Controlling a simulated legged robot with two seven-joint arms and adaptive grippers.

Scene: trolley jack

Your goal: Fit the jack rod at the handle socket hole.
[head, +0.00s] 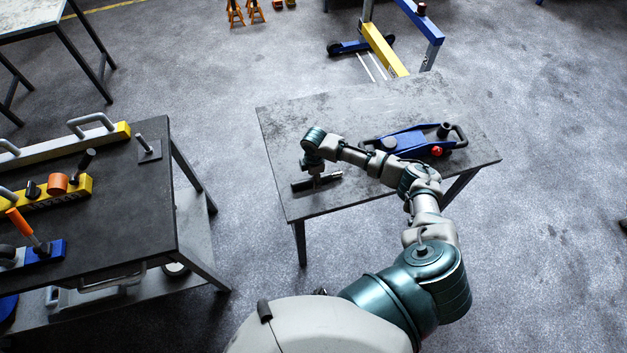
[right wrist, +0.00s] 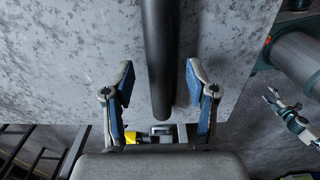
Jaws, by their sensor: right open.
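The jack rod (head: 332,177) is a dark bar lying near the left front edge of the grey table. In the right wrist view the black rod (right wrist: 158,40) runs lengthwise between my fingers, with its rounded end near the palm. My right gripper (head: 317,181) is over the rod, and in the right wrist view (right wrist: 160,82) its two blue-padded fingers stand open on either side with gaps. The blue trolley jack (head: 408,138) lies at the table's right, beyond my forearm, which hides part of it. Its dark handle socket (head: 444,130) points up; the hole is too small to make out.
The grey table (head: 290,125) has clear room at its back and left. A dark workbench (head: 130,210) with yellow and blue tools stands at left. A blue and yellow frame (head: 382,45) stands behind the table. Orange stands (head: 236,14) are far back.

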